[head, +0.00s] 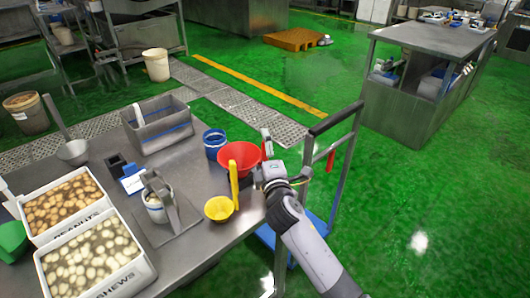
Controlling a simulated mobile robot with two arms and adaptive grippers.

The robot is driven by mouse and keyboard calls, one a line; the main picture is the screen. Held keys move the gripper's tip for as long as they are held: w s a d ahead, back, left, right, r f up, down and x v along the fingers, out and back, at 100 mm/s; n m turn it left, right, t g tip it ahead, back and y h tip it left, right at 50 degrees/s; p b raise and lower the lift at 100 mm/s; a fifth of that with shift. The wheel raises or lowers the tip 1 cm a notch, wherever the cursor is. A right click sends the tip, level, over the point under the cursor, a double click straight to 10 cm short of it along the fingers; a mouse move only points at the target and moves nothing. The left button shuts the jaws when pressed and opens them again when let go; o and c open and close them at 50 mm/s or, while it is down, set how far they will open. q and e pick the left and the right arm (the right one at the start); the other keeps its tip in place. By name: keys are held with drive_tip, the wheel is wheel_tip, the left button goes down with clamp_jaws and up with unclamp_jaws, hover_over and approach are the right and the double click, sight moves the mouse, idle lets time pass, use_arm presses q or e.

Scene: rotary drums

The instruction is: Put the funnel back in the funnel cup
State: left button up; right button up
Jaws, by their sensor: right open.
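The red funnel (240,158) shows as a wide red bowl near the right edge of the metal table (195,255). Its lower part is hidden. A blue cup (214,143) stands close behind it to the left; I cannot tell whether this is the funnel cup. My right gripper (263,162) is open, just right of the funnel's rim; I cannot tell whether it touches. My left gripper is not in view.
A yellow scoop (219,208) with an upright handle lies in front of the funnel. A blue cart (332,180) stands right of the table.

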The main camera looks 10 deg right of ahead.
drive_tip(key=s+d, duration=0.1)
drive_tip(key=s, duration=1.1)
